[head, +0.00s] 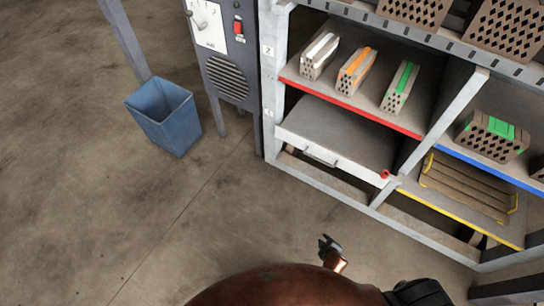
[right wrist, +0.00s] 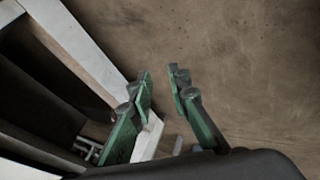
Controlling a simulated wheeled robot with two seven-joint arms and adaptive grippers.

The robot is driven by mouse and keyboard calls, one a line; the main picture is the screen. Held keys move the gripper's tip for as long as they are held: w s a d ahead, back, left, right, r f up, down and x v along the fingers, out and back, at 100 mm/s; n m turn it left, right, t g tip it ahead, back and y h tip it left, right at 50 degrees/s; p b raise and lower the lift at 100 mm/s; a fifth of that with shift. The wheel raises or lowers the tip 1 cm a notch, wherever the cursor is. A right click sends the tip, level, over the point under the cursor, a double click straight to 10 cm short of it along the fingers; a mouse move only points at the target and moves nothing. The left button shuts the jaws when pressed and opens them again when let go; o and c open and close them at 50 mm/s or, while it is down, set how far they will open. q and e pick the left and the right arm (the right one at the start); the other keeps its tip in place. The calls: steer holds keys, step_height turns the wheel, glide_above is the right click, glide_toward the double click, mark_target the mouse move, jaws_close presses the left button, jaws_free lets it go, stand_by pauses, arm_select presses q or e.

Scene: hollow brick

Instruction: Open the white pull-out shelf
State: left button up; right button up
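The white pull-out shelf (head: 333,160) sits in the lower left bay of the rack. Its white front has a handle (head: 320,156) left of its middle and a red round part (head: 384,174) at its right end. The grey top is bare. My right gripper (head: 330,244) is in front of and apart from the shelf front, over the floor. In the right wrist view its green and dark fingers (right wrist: 161,77) are spread with nothing between them. A pale edge shows behind one finger; I cannot tell which part it is. My left gripper is not in view.
The metal rack (head: 272,100) holds several hollow bricks above and to the right. A yellow-edged shelf (head: 460,226) lies right of the white one. A blue bin (head: 166,125) and a grey cabinet (head: 226,60) stand left. The floor in front is clear.

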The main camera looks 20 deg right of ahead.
steer(key=w+d+r+n+t+h+b, duration=0.1)
steer(key=w+r+t+b, duration=0.15)
steer(key=w+r, duration=0.4)
steer(key=w+d+r+n+t+h+b, duration=0.1)
steer(key=w+r+n+t+b, duration=0.2)
steer(key=w, duration=0.7)
steer(key=n+t+h+b, duration=0.1)
steer(key=t+h+b, duration=0.15)
steer(key=b, duration=0.45)
glide_toward(319, 160)
steer(key=f+x, duration=0.1)
steer(key=x, duration=0.2)
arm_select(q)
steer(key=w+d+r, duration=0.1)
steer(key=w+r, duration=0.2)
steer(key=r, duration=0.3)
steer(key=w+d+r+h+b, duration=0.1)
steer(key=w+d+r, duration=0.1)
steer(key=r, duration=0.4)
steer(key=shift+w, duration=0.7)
arm_select(e)
steer(key=shift+h, duration=0.25)
steer(key=x, duration=0.7)
steer(key=shift+w+r, duration=0.2)
steer(key=shift+w, duration=0.15)
steer(key=shift+c, duration=0.2)
jaws_close()
